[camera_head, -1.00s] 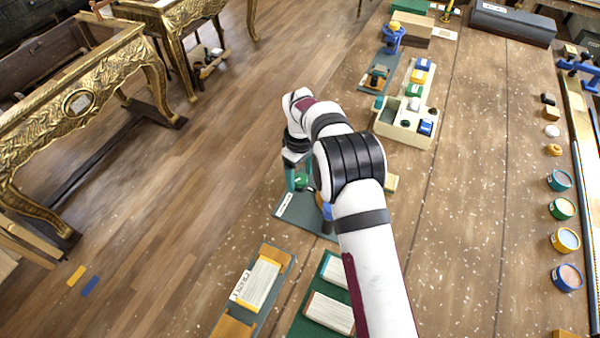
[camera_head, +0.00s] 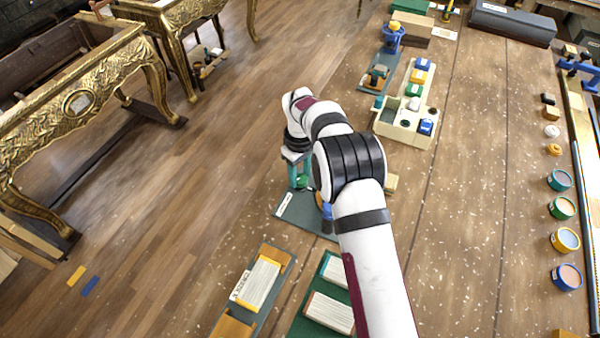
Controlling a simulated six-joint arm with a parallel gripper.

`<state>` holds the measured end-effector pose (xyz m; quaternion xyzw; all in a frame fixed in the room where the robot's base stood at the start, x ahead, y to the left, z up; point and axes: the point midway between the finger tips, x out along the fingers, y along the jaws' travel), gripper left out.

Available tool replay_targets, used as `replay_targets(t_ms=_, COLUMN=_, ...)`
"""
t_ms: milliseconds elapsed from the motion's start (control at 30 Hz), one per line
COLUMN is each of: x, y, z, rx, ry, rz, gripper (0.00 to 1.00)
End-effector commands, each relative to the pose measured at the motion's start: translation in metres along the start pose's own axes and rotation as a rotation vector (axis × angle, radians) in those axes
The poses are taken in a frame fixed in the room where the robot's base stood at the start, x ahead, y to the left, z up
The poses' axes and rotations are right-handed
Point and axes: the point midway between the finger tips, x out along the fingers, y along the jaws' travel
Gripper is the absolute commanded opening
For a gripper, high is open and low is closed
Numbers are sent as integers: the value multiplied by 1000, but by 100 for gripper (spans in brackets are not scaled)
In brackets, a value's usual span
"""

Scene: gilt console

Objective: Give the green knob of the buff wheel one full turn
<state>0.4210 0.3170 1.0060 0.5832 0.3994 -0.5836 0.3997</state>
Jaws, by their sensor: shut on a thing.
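My gripper (camera_head: 299,178) points down at the left edge of the bench, its teal fingers on either side of the green knob (camera_head: 302,182). It is shut on the knob. The knob stands over a dark slate base plate (camera_head: 300,218) with a white label. A blue part (camera_head: 327,211) shows beside my arm on the same plate. The buff wheel itself is mostly hidden behind my wrist and forearm, so its angle cannot be told.
A cream caddy (camera_head: 402,132) with coloured blocks stands beyond my arm. Brush-like pads on boards (camera_head: 262,280) lie in front. Several coloured pots (camera_head: 563,208) line the right side. The middle of the bench is clear. The floor drops away at left.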

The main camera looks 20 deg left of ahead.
Motion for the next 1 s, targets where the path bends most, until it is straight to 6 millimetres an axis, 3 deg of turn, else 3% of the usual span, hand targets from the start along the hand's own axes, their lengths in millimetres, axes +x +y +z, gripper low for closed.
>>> replay_targets(t_ms=1000, x=-1, y=2, z=0, rx=936, ry=3, rz=0, gripper=0)
